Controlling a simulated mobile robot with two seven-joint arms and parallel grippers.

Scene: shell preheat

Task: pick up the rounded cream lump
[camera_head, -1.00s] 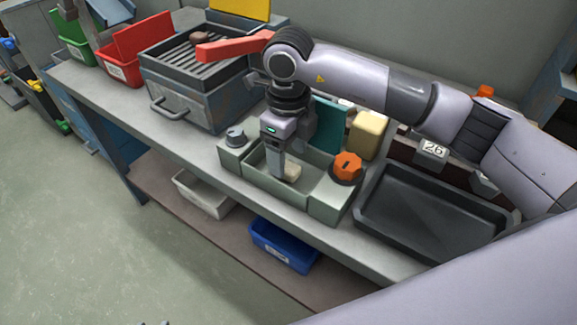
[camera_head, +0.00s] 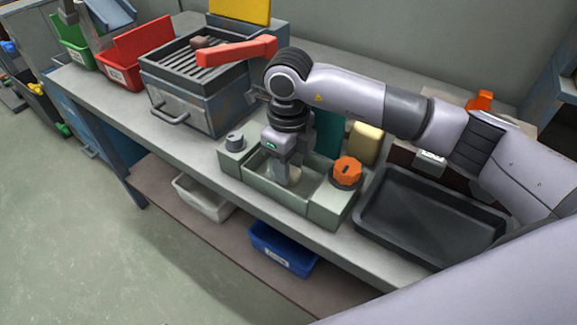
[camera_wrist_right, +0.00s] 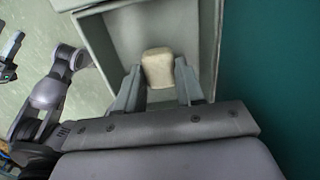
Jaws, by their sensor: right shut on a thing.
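The rounded cream lump (camera_wrist_right: 158,68) shows in the right wrist view between the two grey fingers of my right gripper (camera_wrist_right: 160,82). The gripper is shut on it. In the head view my right gripper (camera_head: 290,178) points down into the open grey-green trough of the bench unit (camera_head: 266,190), and the lump is mostly hidden by the fingers. The lump is low in the trough; I cannot tell whether it touches the floor. Part of my left arm (camera_wrist_right: 48,92) shows at the left of the wrist view, too small to read its jaws.
An orange knob (camera_head: 347,171) and a grey knob (camera_head: 235,141) flank the trough. A cream block (camera_head: 365,143) and a teal panel (camera_head: 328,135) stand behind. A black tray (camera_head: 430,215) lies to the right, a grill box with a red handle (camera_head: 238,51) to the left.

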